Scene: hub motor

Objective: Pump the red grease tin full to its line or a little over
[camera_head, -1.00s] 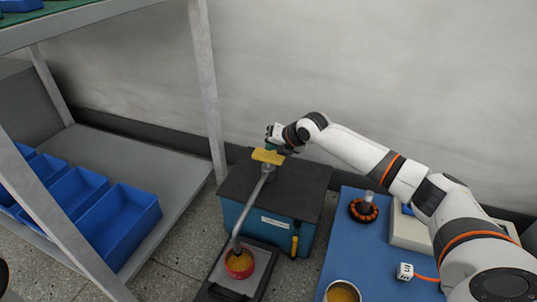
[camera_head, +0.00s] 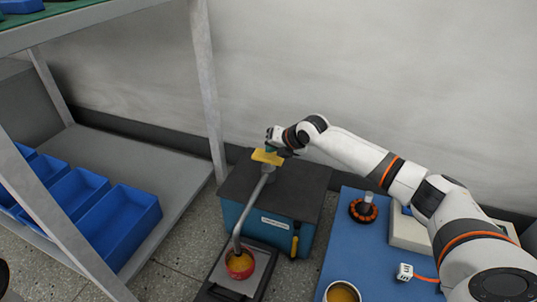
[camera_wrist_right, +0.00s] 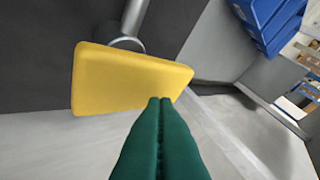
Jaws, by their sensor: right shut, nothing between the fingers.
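The red grease tin (camera_head: 240,267) stands on a dark tray under the end of the spout, with yellow grease showing inside it. The fill line cannot be made out. The grey spout pipe (camera_head: 251,211) runs down from the pump head on the blue pump box (camera_head: 275,215) with its dark top. The yellow pump plate (camera_head: 267,157) sits on top of the pump. My right gripper (camera_head: 275,148) is shut and empty at the plate. In the right wrist view its green fingertips (camera_wrist_right: 160,103) are together over the edge of the yellow plate (camera_wrist_right: 125,80); contact cannot be told. My left gripper is out of view.
A blue table (camera_head: 335,235) at the right holds an open tin of yellow grease (camera_head: 342,292), an orange-and-black ring part (camera_head: 363,209) and a small white block (camera_head: 405,271). Blue bins (camera_head: 120,225) stand on the grey shelf at the left. A wall is behind the pump.

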